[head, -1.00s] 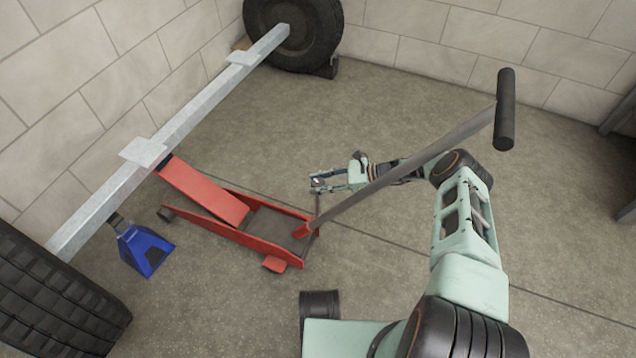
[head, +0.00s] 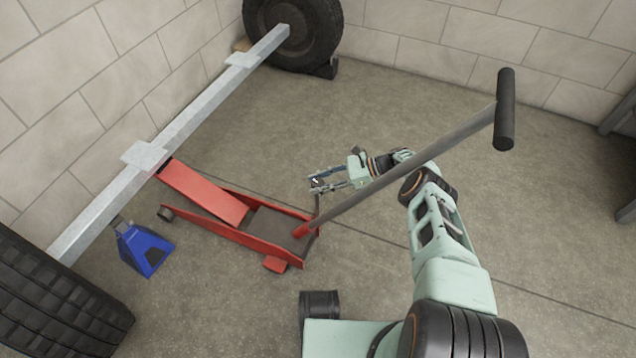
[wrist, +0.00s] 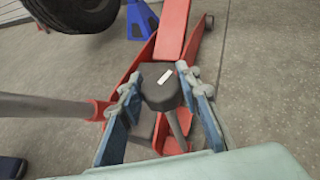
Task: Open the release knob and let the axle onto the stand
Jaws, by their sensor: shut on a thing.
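The release knob (wrist: 160,92), dark with a white mark on top, sits on a thin rod at the rear of the red floor jack (head: 205,238). My gripper (wrist: 158,90) is shut on the knob, one finger on each side; in the head view my gripper (head: 318,183) is beside the jack's handle base. The jack's lifting arm is raised under the grey axle (head: 190,118), near its plate. The blue stand (head: 145,252) is upright under the axle's near end. I cannot tell whether its post touches the axle.
The jack's long handle (head: 420,160) slants up to the right, close to my arm. One tyre (head: 55,295) is at lower left, another (head: 300,32) at the axle's far end. Block walls stand behind. A dark bench (head: 622,125) is at the right edge. Floor right of the jack is clear.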

